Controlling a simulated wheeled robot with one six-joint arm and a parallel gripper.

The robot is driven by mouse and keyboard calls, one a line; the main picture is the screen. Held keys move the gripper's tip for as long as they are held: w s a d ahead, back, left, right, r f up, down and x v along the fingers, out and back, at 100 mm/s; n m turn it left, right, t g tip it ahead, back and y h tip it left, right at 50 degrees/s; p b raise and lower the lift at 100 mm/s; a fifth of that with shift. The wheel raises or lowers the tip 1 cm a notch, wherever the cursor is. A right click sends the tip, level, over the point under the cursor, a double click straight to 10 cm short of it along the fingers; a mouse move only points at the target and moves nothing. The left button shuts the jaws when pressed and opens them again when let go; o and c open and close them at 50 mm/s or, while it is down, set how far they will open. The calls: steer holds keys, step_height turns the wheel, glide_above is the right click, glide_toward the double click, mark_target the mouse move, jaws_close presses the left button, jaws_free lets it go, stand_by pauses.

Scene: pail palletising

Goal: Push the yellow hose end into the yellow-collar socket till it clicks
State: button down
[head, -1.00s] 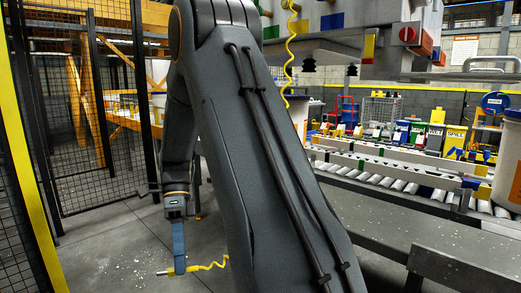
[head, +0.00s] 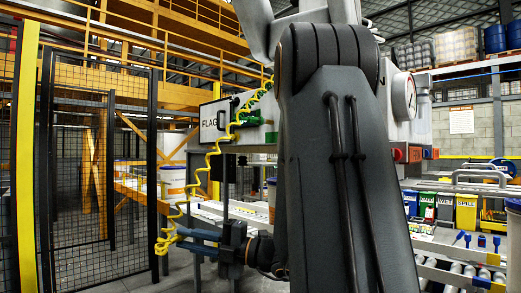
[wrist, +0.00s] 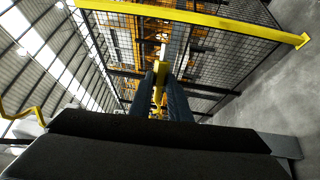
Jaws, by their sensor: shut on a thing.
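My gripper (head: 186,239), with long blue fingers, is left of my arm in the head view, pointing left. In the wrist view my gripper (wrist: 162,92) is shut on the yellow hose end (wrist: 159,86), which shows between the fingertips. The yellow coiled hose (head: 212,160) runs from the fingertips up to the right, in front of a pale machine panel. The hose end's tip is too small to make out in the head view. I cannot pick out the yellow-collar socket in either view.
The pale machine (head: 210,122) with green fittings (head: 254,118) stands behind the hose, partly hidden by my arm. A mesh fence (head: 80,170) is at the left. A roller conveyor (head: 455,270) and coloured bins (head: 466,212) are at the right. Bare floor (wrist: 270,100) shows in the wrist view.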

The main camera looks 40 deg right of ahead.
steer(key=s+d+r+m+t+h+p, duration=0.2)
steer(key=d+r, duration=0.3)
steer(key=r, duration=0.5)
steer(key=s+d+r+m+t+h+p, duration=0.2)
steer(key=s+d+r+t+h+p, duration=0.1)
steer(key=r, duration=0.8)
steer(key=s+d+r+m+t+h+p, duration=0.2)
steer(key=s+d+r+t+h, duration=0.1)
steer(key=d+r, duration=0.5)
step_height(320, 180, up, 2)
steer(key=shift+r+t+h+p, duration=0.15)
steer(key=shift+t+h+p, duration=0.2)
steer(key=shift+h, duration=0.45)
steer(key=shift+s, duration=0.2)
steer(key=shift+w+d+p, duration=0.15)
steer(key=shift+d+p, duration=0.25)
steer(key=shift+d, duration=1.05)
steer(key=shift+w+d+p, duration=0.1)
steer(key=shift+d+p, duration=0.25)
steer(key=shift+d, duration=1.05)
steer(key=shift+p, duration=0.95)
steer(key=shift+w+d+p, duration=0.15)
steer(key=shift+d+p, duration=0.4)
steer(key=shift+d, duration=1)
steer(key=c, duration=1.6)
jaws_free()
steer(key=shift+o, duration=0.2)
